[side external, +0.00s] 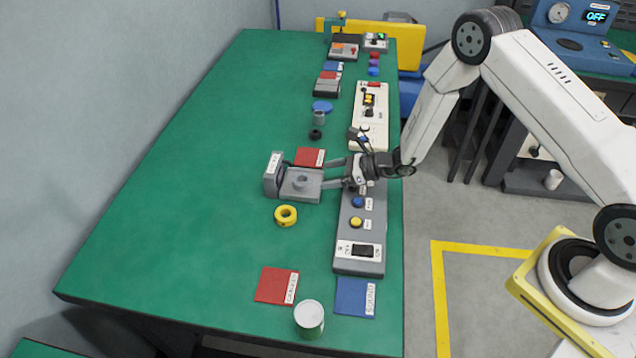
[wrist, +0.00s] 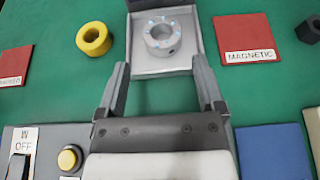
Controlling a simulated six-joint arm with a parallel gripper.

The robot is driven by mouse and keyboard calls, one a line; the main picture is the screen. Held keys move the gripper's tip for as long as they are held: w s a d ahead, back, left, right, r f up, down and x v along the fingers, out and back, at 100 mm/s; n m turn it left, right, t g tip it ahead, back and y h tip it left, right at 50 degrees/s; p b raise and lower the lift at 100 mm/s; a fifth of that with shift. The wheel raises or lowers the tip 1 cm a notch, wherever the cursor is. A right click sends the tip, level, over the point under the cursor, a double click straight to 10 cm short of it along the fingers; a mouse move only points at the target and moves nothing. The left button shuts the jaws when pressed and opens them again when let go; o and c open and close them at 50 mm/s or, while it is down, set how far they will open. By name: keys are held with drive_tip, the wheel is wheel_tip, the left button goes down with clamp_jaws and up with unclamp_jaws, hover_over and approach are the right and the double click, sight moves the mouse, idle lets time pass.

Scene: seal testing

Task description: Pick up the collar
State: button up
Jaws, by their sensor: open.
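A grey ring with a centre bore, a small side hole and pale blue marks on its top, which looks like the collar (wrist: 162,36), sits on the flat grey bed of a fixture (wrist: 140,65). In the side view the collar (side external: 300,182) stands on the same fixture (side external: 272,176), near its upright block. My gripper (side external: 328,173) is open and empty, its fingers pointing at the fixture's near edge. In the wrist view my gripper (wrist: 161,65) has its two fingers spread on either side of the bed, with the collar ahead between them, untouched.
A yellow ring (side external: 286,215) lies beside the fixture. A red MAGNETIC pad (wrist: 248,38) lies on its other side. A grey button panel (side external: 361,235) lies under my wrist. A white-topped can (side external: 309,318) stands at the near edge. The green table's left side is clear.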

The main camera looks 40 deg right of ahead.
sight(297, 180)
drive_tip(key=shift+x, duration=1.05)
drive_tip(key=shift+x, duration=2.6)
drive_tip(key=shift+d+f, duration=0.1)
drive_tip(key=shift+f, duration=0.05)
clamp_jaws()
